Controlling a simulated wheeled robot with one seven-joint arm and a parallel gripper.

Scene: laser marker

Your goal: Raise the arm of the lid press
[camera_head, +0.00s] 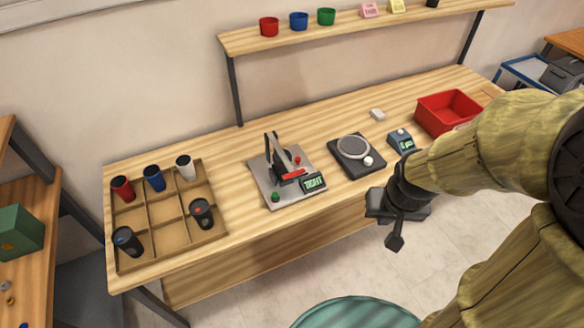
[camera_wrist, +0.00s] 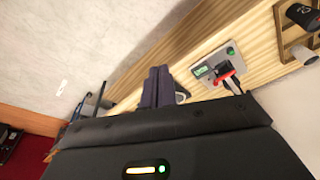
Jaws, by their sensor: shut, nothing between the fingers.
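The lid press (camera_head: 265,178) stands on the table's middle, a grey base plate with a black upright, a green button and a small display that seems to read "TIGHT". Its light grey arm slopes down from the upright, with the red handle (camera_head: 295,173) low near the base. The press (camera_wrist: 208,82) also shows in the wrist view, upper right, with its red handle partly visible. My gripper (camera_head: 395,242) is shut and empty, to the right of the press and in front of the table edge, apart from it. Its dark fingers (camera_wrist: 158,72) are together in the wrist view.
A divided wooden tray (camera_head: 160,222) with several cups stands left of the press. A black scale (camera_head: 370,170), a small device (camera_head: 401,139) and a red bin (camera_head: 446,110) stand to the right. A shelf (camera_head: 350,26) hangs behind. A green round top (camera_head: 355,312) is in front.

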